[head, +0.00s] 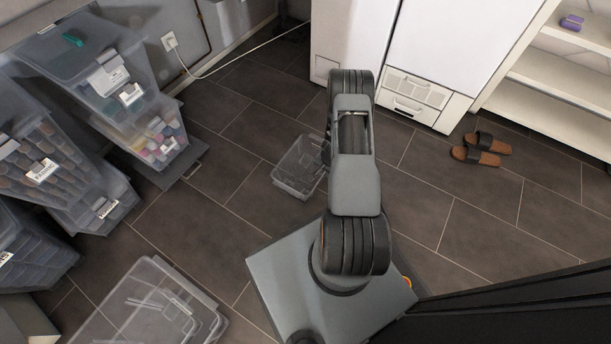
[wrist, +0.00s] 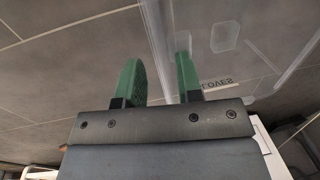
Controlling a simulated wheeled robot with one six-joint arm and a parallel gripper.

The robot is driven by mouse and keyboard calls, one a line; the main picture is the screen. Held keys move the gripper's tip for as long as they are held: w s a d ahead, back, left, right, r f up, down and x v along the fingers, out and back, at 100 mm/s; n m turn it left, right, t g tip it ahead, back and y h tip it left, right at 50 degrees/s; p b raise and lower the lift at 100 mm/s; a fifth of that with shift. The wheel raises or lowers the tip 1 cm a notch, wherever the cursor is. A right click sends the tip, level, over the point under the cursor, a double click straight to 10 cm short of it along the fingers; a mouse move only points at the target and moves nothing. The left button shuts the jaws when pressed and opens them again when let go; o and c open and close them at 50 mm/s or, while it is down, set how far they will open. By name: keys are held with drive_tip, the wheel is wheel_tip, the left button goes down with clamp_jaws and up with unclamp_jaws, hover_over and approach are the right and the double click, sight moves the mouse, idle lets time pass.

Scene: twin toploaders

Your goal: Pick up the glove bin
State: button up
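The glove bin (head: 298,168) is a small clear plastic bin on the dark tiled floor in the head view. My arm hides its right end. In the wrist view the bin (wrist: 235,50) fills the right side, with a label reading "GLOVES" (wrist: 217,85) upside down. My gripper (wrist: 160,72) has two green fingers standing apart, one on each side of the bin's upright edge or wall. A gap shows by the left finger; whether the right finger touches the bin is unclear. The head view hides my gripper behind the arm.
Stacked clear bins (head: 150,125) stand at the left, and a clear plastic bin (head: 145,310) is at the lower left. White appliances (head: 430,50) stand at the back. Brown sandals (head: 480,150) lie by a white shelf (head: 560,75). Floor around the glove bin is mostly clear.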

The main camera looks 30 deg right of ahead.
drive_tip(key=shift+w+f+b, duration=0.2)
drive_tip(key=shift+f+b, duration=0.55)
drive_tip(key=shift+f, duration=0.6)
drive_tip(key=shift+w+f+b, duration=0.2)
drive_tip(key=shift+f+b, duration=0.55)
drive_tip(key=shift+f, duration=0.55)
clamp_jaws()
drive_tip(key=shift+r, duration=0.1)
